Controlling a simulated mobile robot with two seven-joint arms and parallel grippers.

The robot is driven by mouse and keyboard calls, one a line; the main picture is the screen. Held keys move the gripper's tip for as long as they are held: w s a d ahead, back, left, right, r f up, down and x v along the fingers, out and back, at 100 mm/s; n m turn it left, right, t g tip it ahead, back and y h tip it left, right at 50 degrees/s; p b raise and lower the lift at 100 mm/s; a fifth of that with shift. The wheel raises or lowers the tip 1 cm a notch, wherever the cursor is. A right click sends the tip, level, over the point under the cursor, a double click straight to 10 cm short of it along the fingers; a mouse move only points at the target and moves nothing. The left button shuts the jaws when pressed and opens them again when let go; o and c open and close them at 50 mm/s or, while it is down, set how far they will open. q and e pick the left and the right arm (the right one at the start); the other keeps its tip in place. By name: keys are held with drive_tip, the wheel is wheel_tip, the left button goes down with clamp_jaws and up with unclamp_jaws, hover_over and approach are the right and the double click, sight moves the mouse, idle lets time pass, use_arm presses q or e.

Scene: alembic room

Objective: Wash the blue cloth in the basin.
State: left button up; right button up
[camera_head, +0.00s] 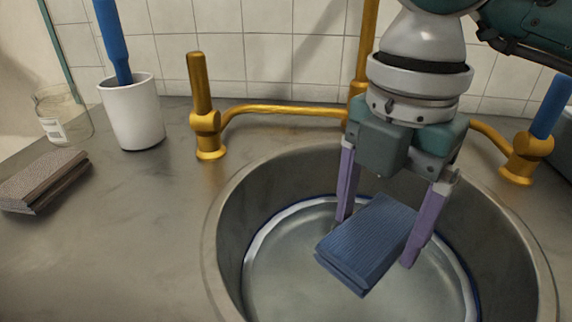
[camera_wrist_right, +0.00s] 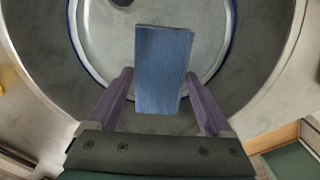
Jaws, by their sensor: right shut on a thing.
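The blue cloth (camera_head: 368,243) is a folded, ribbed block held over the round sink basin (camera_head: 226,243). My right gripper (camera_head: 375,240) points down into the basin, its purple fingers on either side of the cloth and shut on it. In the right wrist view the cloth (camera_wrist_right: 163,70) sits between the two fingers (camera_wrist_right: 160,100). A pale, blue-rimmed round vessel (camera_head: 262,232) lies inside the sink below the cloth. I cannot tell whether the cloth touches anything beneath it. My left gripper is not in view.
A brass tap (camera_head: 205,120) with pipes stands behind the sink. A white cup (camera_head: 133,115) with a blue-handled tool (camera_head: 112,40), a glass jar (camera_head: 62,115) and a folded brown cloth (camera_head: 42,180) stand at left.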

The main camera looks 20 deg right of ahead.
wheel_tip(320, 180, up, 9)
drive_tip(key=p, duration=0.7)
drive_tip(key=shift+f, duration=0.15)
